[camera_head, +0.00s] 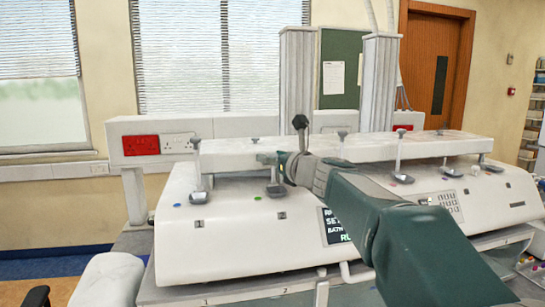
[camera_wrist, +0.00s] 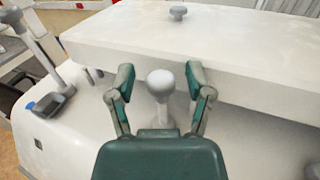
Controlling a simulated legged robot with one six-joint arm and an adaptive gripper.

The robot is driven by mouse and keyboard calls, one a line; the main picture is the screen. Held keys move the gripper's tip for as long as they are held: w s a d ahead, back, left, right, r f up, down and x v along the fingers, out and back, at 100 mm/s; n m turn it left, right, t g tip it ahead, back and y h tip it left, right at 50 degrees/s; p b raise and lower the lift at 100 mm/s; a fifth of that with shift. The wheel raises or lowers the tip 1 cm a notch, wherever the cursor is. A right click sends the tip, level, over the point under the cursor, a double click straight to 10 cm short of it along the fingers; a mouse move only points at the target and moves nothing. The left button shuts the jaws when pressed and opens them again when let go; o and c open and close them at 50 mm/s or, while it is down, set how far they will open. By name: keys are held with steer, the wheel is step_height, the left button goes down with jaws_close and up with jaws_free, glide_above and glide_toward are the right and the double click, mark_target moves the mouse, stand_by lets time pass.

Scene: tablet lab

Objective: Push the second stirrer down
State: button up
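The white machine (camera_head: 235,235) carries several grey stirrers along its front. The second stirrer from the left (camera_head: 275,188) shows its dark foot and short stem below my gripper (camera_head: 268,158); its top is hidden by the gripper in the head view. In the wrist view, its rounded grey knob (camera_wrist: 160,81) stands upright between the two green fingers of my gripper (camera_wrist: 159,76). The fingers are spread, with a visible gap on each side of the knob. The first stirrer (camera_head: 197,172) stands to the left and also shows in the wrist view (camera_wrist: 52,103).
A long white raised slab (camera_head: 225,157) with small grey knobs lies just behind the stirrers. More stirrers (camera_head: 398,170) stand to the right, partly beyond my arm. Two white columns (camera_head: 297,85) rise at the back. A red-and-white socket panel (camera_head: 141,145) is at the left.

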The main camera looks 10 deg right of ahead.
steer(key=v, duration=1.2)
